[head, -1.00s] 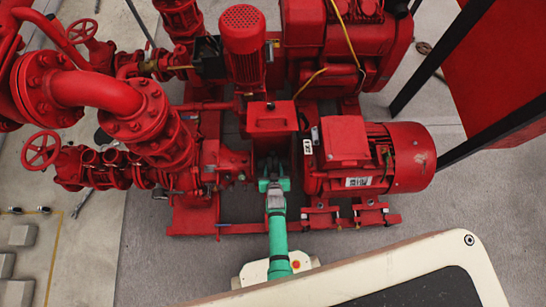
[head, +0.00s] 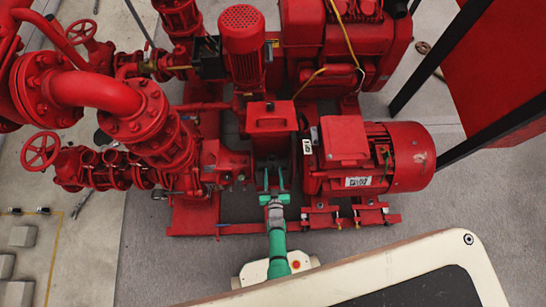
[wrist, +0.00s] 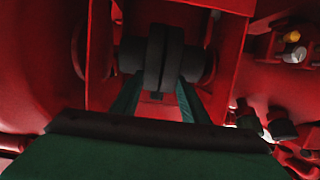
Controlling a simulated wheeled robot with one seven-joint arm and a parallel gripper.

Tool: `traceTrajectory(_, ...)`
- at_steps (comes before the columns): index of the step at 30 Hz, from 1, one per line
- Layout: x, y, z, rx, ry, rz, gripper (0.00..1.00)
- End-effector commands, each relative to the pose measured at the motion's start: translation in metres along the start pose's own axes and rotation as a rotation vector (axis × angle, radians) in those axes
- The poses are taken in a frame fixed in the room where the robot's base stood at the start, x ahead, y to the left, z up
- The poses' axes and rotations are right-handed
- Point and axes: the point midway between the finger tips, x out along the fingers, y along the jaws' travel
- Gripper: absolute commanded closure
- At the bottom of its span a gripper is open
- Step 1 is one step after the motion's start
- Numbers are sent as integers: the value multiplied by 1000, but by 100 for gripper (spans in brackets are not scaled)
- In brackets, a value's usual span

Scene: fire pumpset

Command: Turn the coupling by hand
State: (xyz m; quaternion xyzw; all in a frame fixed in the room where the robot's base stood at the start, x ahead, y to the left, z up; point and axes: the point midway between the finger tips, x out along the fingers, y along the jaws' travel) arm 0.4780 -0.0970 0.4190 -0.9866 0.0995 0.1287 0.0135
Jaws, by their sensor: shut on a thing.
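The coupling (wrist: 163,58) is a dark, thick disc pair on a horizontal shaft, seen in the upper middle of the wrist view. It sits between red housings. My gripper (wrist: 158,95) has one green finger on each side of the coupling's lower rim and is shut on it. In the head view my green gripper (head: 272,178) reaches into the gap between the pump and the motor, under the red guard box (head: 271,118). The coupling is hard to make out there.
The red motor (head: 400,155) stands close on the right and the red pump casing (head: 223,160) on the left. A red base frame (head: 243,228) runs below my gripper. Valves and pipes (head: 95,90) fill the upper left.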

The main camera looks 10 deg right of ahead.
Motion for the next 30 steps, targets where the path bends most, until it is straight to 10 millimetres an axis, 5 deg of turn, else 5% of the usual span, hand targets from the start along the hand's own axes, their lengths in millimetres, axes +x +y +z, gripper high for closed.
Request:
traceTrajectory(20,-1,-3,2,-3,32,-7,82)
traceTrajectory(21,-1,-3,2,-4,32,-7,55)
traceTrajectory(23,0,-3,2,-3,32,-7,41)
traceTrajectory(30,0,-2,2,-2,32,-3,41)
